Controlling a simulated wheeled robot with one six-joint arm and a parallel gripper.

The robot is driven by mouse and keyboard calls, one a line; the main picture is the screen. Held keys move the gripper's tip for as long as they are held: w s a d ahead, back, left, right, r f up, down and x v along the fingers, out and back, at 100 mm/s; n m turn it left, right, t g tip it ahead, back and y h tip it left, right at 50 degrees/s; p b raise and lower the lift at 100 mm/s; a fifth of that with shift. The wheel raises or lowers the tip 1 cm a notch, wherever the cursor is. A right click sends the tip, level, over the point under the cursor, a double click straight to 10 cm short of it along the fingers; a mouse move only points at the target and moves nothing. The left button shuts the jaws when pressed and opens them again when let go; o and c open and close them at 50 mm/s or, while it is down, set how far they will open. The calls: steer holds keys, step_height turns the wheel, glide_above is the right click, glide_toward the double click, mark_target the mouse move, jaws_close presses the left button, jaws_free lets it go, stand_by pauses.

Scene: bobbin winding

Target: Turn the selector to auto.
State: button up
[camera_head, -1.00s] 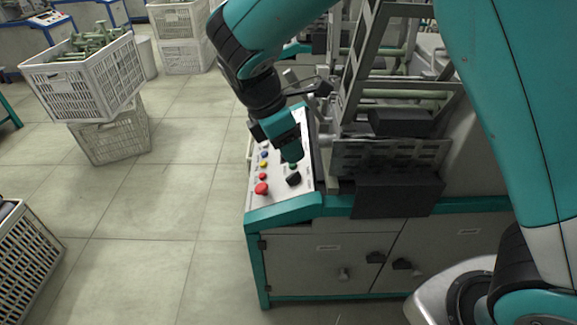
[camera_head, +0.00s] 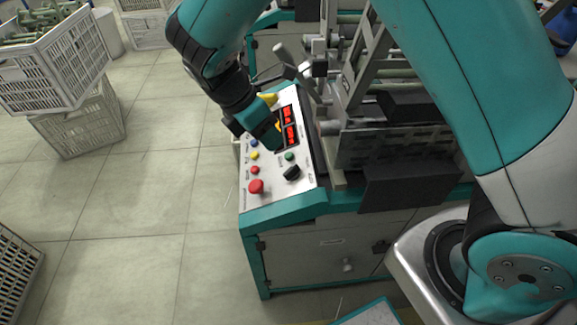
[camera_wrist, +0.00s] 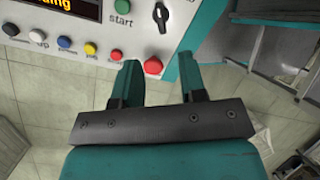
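The selector is a black rotary knob (camera_head: 291,172) on the white sloped control panel (camera_head: 272,191), just below a green button. In the wrist view the selector (camera_wrist: 161,16) is at the top edge, right of the green start button (camera_wrist: 124,5), with its handle near upright. Its position labels are too small or cut off to read. My gripper (camera_head: 273,145) hangs over the panel, above and left of the selector in the head view. In the wrist view my gripper (camera_wrist: 159,73) has its fingers apart with nothing held, and the selector lies beyond the fingertips.
A large red button (camera_head: 256,187) stands out at the panel's near corner; several coloured buttons line its left edge. Lit red displays (camera_head: 291,136) are beside my gripper. The machine's metal frame (camera_head: 345,90) rises to the right. White crates (camera_head: 75,115) stand far left; floor between is clear.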

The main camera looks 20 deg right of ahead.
mark_target(291, 168)
steer(key=b+x, duration=0.1)
steer(key=x, duration=1)
jaws_close()
